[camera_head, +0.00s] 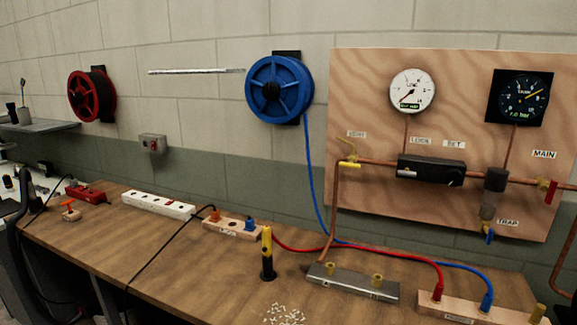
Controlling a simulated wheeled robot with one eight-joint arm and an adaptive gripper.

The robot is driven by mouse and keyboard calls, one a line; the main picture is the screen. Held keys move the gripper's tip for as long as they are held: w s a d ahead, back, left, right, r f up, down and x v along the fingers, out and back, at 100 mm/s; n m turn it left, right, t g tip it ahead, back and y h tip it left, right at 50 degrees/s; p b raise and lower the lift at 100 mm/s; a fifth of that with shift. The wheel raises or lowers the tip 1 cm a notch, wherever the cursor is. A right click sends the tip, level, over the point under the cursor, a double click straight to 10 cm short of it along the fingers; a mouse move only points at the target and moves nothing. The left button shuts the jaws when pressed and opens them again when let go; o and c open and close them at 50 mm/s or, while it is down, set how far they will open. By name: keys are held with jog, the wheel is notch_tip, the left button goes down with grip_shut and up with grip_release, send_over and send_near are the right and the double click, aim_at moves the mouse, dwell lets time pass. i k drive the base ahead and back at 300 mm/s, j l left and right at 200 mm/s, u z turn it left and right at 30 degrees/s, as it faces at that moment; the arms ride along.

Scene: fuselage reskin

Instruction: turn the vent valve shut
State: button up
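The vent valve (349,163) is on the plywood panel, under the white label marked VENT (356,134). Its yellow handle lies roughly level in the picture, where a copper pipe (333,215) comes up from below. A small yellow curved piece shows just above the handle. The valve is small here, and I cannot tell from the handle whether it is open or shut. My gripper is not in view.
The panel (450,215) also bears a white gauge (413,91), a dark gauge (523,97), a black regulator block (430,170), a red MAIN handle (551,192) and a blue TRAP handle (489,237). Below, the wooden bench (190,262) holds cables, a power strip and a metal manifold (352,284).

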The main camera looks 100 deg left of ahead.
aim_at(351, 163)
jog(key=u, duration=2.9)
jog(key=i+l+z, duration=0.15)
jog(key=i, duration=0.3)
jog(key=i+z, duration=0.15)
jog(key=i, duration=0.35)
jog(key=k+l, duration=0.1)
jog(key=l+z, duration=0.05)
